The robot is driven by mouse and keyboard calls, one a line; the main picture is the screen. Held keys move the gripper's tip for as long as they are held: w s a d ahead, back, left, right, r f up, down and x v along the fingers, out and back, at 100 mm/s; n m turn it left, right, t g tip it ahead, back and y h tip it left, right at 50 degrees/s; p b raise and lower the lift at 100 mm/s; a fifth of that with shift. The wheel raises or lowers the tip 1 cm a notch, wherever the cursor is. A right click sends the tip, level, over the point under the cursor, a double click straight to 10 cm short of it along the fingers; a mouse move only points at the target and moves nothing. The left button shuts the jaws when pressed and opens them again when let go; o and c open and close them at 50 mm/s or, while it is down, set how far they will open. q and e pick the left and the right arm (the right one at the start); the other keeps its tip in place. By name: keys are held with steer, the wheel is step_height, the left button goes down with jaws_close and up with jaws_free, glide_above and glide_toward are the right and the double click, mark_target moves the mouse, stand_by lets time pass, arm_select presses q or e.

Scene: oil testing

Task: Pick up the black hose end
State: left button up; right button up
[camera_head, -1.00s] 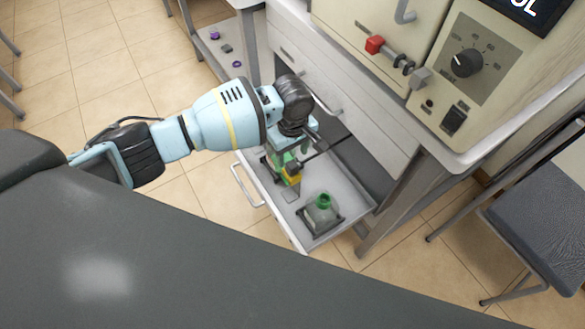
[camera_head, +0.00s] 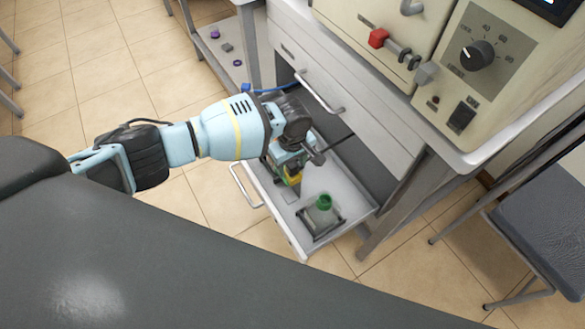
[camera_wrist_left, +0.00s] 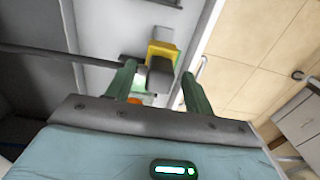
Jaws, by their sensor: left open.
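A thin black hose (camera_wrist_left: 60,53) enters the left wrist view from the left and runs to a dark piece by the left fingertip. A dark grey block (camera_wrist_left: 160,76) sits in front of a yellow part (camera_wrist_left: 162,50), between the fingertips in that view. I cannot tell whether this block belongs to the hose end. My left gripper (camera_wrist_left: 159,72) is open, with its two green fingers apart on either side of the block. In the head view, the yellow part (camera_head: 292,178) shows just below my left gripper, over the open drawer. My right gripper is not in view.
A machine with a red knob (camera_head: 378,38) stands on the bench above. A chair (camera_head: 540,225) is at the right.

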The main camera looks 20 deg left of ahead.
mark_target(292, 164)
arm_select(q)
steer(key=shift+f, duration=0.25)
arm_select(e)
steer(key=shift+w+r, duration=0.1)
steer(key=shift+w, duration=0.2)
arm_select(q)
steer(key=shift+c, duration=0.3)
steer(key=c, duration=1)
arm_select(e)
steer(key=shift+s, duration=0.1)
arm_select(q)
steer(key=shift+r, duration=0.15)
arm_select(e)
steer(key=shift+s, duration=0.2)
